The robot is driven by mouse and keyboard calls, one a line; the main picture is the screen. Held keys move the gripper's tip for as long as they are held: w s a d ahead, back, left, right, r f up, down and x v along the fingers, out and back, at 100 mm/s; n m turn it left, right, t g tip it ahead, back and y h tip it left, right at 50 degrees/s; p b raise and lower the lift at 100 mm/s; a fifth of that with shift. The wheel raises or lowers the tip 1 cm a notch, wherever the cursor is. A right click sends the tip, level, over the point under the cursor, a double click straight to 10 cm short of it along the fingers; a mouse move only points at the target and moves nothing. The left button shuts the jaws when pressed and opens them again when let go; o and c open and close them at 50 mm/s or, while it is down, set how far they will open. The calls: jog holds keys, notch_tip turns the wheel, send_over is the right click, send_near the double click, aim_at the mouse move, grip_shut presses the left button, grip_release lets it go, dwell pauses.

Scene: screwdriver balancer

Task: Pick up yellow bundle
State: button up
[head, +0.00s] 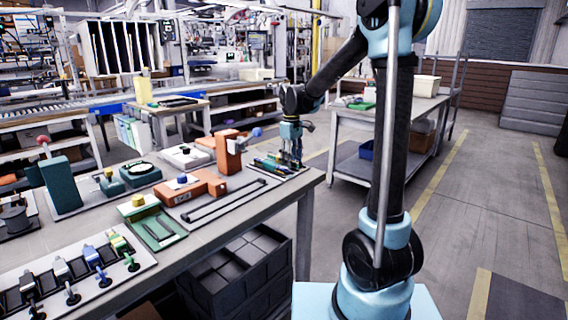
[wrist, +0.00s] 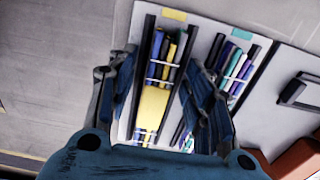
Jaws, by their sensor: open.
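In the wrist view the yellow bundle (wrist: 153,103) lies lengthwise in a dark-edged slot on a pale board. It has yellow and dark blue rods, white ties and a broad yellow section in the middle. My gripper (wrist: 160,75) is open, with one finger on each side of the bundle. I cannot tell whether the fingers touch it. The bundle's near end is partly hidden by my gripper's body. In the head view my gripper (head: 291,152) points down over the board at the workbench's far right end, and the bundle there is too small to make out clearly.
A second bundle with teal and purple rods (wrist: 236,66) lies to the right, by a teal label (wrist: 241,33). A yellow label (wrist: 173,15) marks the yellow bundle's slot. An orange block (head: 229,152) stands left of my gripper. Open floor lies beyond the bench edge.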

jog(key=shift+c, duration=0.3)
jog(key=c, duration=1)
